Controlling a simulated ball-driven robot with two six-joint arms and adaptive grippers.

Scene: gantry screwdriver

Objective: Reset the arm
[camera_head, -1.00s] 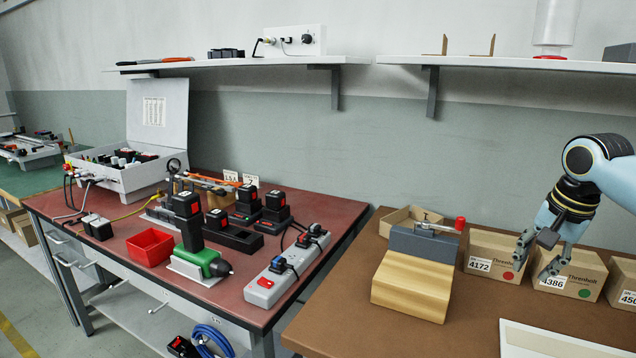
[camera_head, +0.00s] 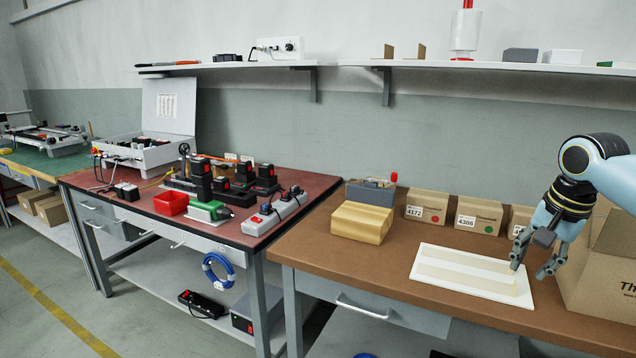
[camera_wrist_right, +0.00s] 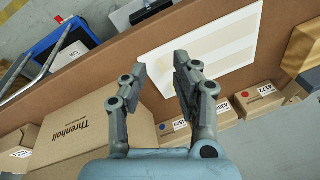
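My right arm comes in from the right edge of the head view. Its gripper (camera_head: 532,262) hangs over the right end of the white tray (camera_head: 431,268) on the brown bench, beside a large carton. In the right wrist view the same gripper (camera_wrist_right: 160,78) has its two fingers well apart, with nothing between them. The tray (camera_wrist_right: 240,45) lies beyond the fingertips there, and the large Threnholt carton (camera_wrist_right: 95,130) is at the left. My left arm and gripper are not in view.
Small cartons (camera_head: 427,207) stand along the back of the brown bench. A wooden block (camera_head: 359,223) sits at its left. The red-topped bench (camera_head: 290,180) holds a green-based tool, a red bin (camera_head: 171,204) and a power strip (camera_head: 275,214). Open floor (camera_head: 45,275) lies at the left.

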